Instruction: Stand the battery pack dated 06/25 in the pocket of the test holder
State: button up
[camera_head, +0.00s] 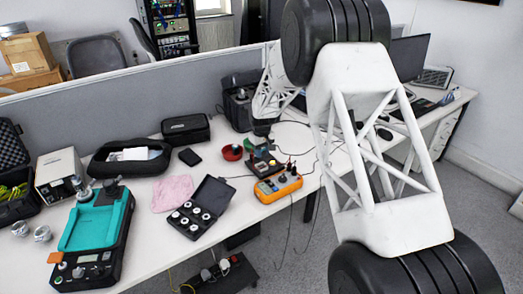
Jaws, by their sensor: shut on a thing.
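My gripper (262,132) is small and dark in this view, at the end of my white lattice arm, over the back middle of the bench. It is shut on a small dark thing just below it, seemingly a battery pack; its date cannot be read. Right under it is a low dark device with red and pale parts (264,162), which may be the test holder. Its pocket cannot be made out, nor whether the held thing touches it.
A yellow multimeter (278,187) with leads stands just in front. A red-rimmed bowl (232,152) is to the left. An open black case (199,208), pink cloth (172,193) and teal-topped machine (97,225) are further left. A grey partition (150,98) runs behind; my arm covers the right.

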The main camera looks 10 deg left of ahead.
aim_at(262, 169)
jog(key=shift+f, duration=1.8)
jog(key=shift+f, duration=1.1)
dwell(0.9)
jog(key=o, duration=1.4)
jog(key=shift+r, duration=0.15)
jog(key=shift+r, duration=3.85)
